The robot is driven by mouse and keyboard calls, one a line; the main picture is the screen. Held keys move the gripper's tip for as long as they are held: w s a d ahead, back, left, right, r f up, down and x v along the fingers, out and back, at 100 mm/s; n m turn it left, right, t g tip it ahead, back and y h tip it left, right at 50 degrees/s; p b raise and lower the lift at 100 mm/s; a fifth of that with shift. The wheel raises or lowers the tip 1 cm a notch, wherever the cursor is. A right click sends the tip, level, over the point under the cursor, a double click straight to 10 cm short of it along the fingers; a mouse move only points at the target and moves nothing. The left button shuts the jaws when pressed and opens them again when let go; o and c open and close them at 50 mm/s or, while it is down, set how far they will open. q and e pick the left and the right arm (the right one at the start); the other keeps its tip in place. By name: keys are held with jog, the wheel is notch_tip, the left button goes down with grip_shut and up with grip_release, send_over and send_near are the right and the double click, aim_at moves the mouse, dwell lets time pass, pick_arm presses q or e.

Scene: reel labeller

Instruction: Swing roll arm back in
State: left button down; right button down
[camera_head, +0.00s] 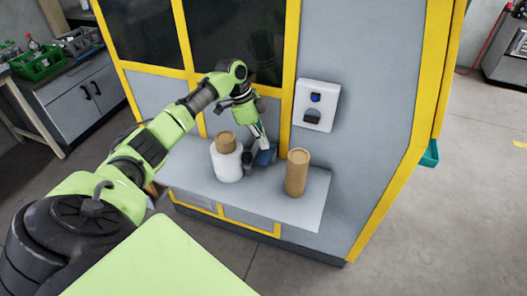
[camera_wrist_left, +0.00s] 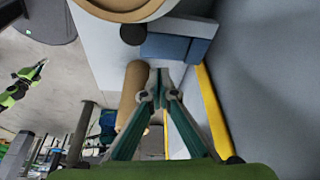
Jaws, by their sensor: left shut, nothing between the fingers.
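A blue block (camera_head: 264,156) with a dark part beside it sits on the machine's grey shelf, right of the white roll; I take it for part of the roll arm. My left gripper (camera_head: 261,141) reaches down just above this block, shut and empty. In the left wrist view the shut fingertips (camera_wrist_left: 160,74) point at the blue block (camera_wrist_left: 176,47); I cannot tell whether they touch. The white roll (camera_head: 228,168) stands upright with a brown core (camera_head: 225,143) on top. A small green-and-dark gripper (camera_wrist_left: 36,72), probably my right, shows far off; its jaws are unclear.
A brown cardboard tube (camera_head: 297,174) stands upright on the shelf (camera_head: 313,208), right of the blue block. Yellow frame posts flank the dark windows.

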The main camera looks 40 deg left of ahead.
pick_arm(q)
jog(key=shift+b+v, duration=0.35)
jog(key=shift+v, duration=1.9)
jog(key=shift+w, duration=0.2)
jog(key=shift+f, duration=0.1)
